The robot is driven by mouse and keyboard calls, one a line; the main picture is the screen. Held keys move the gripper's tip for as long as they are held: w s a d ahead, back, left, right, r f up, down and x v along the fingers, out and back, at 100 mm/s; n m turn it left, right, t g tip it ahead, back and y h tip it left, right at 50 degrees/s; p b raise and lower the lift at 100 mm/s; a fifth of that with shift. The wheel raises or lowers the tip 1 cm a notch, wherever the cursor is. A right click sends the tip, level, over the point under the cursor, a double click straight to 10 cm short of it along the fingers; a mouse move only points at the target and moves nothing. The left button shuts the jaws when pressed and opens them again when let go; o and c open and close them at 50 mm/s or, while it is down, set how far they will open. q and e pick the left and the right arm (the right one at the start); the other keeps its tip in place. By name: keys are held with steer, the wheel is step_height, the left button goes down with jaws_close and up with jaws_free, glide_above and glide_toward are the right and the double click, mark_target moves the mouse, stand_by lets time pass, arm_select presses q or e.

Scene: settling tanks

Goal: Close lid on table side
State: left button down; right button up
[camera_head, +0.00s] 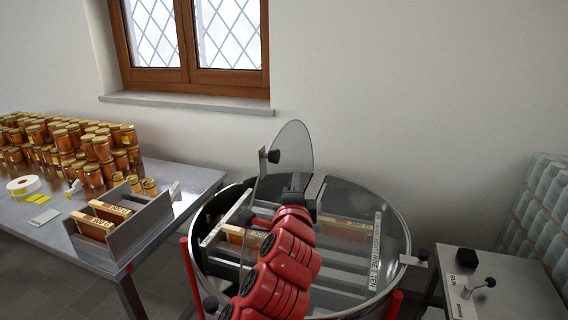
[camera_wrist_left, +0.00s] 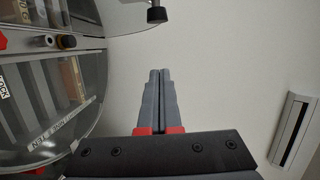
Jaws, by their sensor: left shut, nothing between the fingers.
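The large round metal tank (camera_head: 401,285) stands in the lower middle of the head view. A clear lid panel (camera_head: 290,146) with a black knob (camera_head: 274,156) stands raised above it. My left arm comes up across the tank, and my left gripper (camera_head: 297,183) is shut and empty beside the raised panel, partly hidden by the arm. In the left wrist view, the shut fingers (camera_wrist_left: 160,74) point up the picture, with a black knob (camera_wrist_left: 157,14) beyond their tips, apart from them. I cannot tell whether the gripper touches the panel. My right gripper is not in view.
Wooden frames (camera_head: 345,228) sit inside the tank. At the left, a metal table (camera_head: 60,233) bears stacked honey jars (camera_head: 62,150) and a metal frame holder (camera_head: 140,235). A small control table (camera_head: 520,292) with a lever stands at the right. The wall is close behind the tank.

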arm_select(q)
steer(key=w+a+p, duration=0.3)
steer(key=w+p, duration=0.3)
steer(key=w, duration=0.5)
steer(key=shift+f, duration=0.15)
steer(key=shift+a, duration=0.1)
